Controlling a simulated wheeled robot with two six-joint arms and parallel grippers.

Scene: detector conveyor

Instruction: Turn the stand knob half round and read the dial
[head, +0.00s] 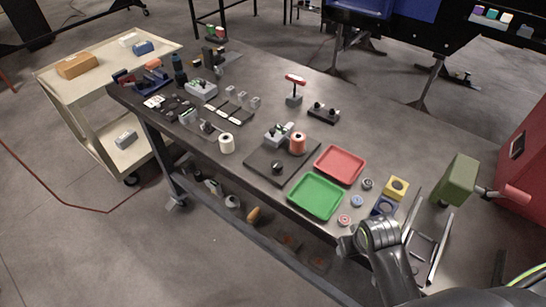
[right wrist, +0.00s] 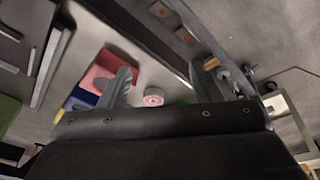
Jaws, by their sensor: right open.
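A dark stand plate (head: 262,173) lies on the table in the head view, left of the green tray. A black knob (head: 277,168) stands up near its front edge. A grey device (head: 277,133) and an orange-red spool (head: 297,144) are at its back; no dial reading is legible. My right arm comes in at the lower right of the head view, near the table's front edge, away from the knob. In the right wrist view my right gripper (right wrist: 160,76) is open, its fingers apart and nothing held. My left gripper is out of view.
A green tray (head: 316,197) and red tray (head: 340,165) lie between the stand and my right arm. A yellow block (head: 397,187), a blue block (head: 384,206) and small discs sit beside them. A white spool (head: 226,143) is left. A cream cart (head: 90,84) adjoins the table.

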